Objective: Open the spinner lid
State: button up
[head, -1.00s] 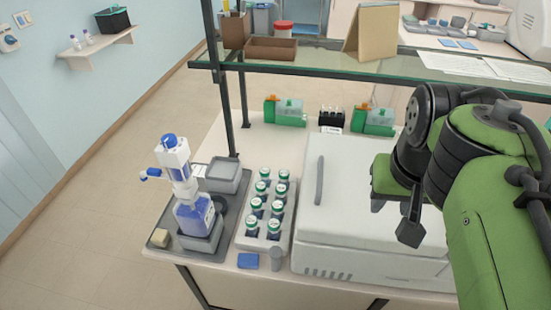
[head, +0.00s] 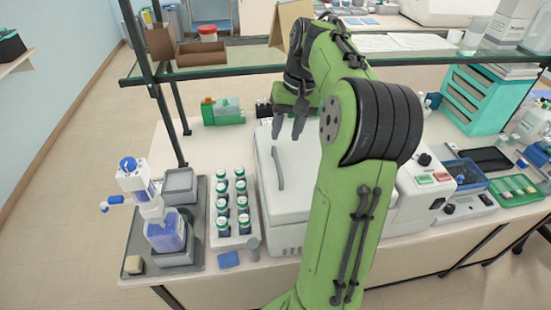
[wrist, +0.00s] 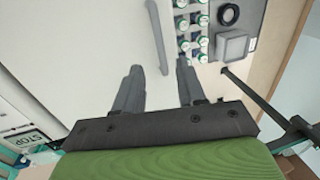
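The spinner is a white box whose lid (head: 296,188) is closed. Its right part is hidden behind my arm in the head view. A grey bar handle (head: 277,168) runs along the left side of the lid. In the wrist view the lid (wrist: 85,55) fills much of the left and the handle (wrist: 157,35) lies beyond the fingertips. My gripper (head: 287,131) is above the far part of the lid, near the handle's far end. In the wrist view my gripper (wrist: 159,66) is open, with nothing between its fingers and apart from the handle.
A white rack (head: 232,232) of green-capped bottles stands left of the spinner. A dispenser bottle (head: 165,232) stands on a grey tray (head: 135,240) further left. A glass shelf (head: 225,71) crosses behind the spinner. A control unit (head: 425,195) stands to the right.

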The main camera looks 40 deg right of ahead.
aim_at(278, 161)
jog(key=f, duration=0.2)
jog(key=a+f+b, duration=0.1)
jog(key=f, duration=0.2)
jog(key=w+f, duration=0.1)
jog(key=f, duration=0.2)
jog(key=shift+a+f, duration=0.1)
jog(key=shift+a, duration=0.05)
grip_shut()
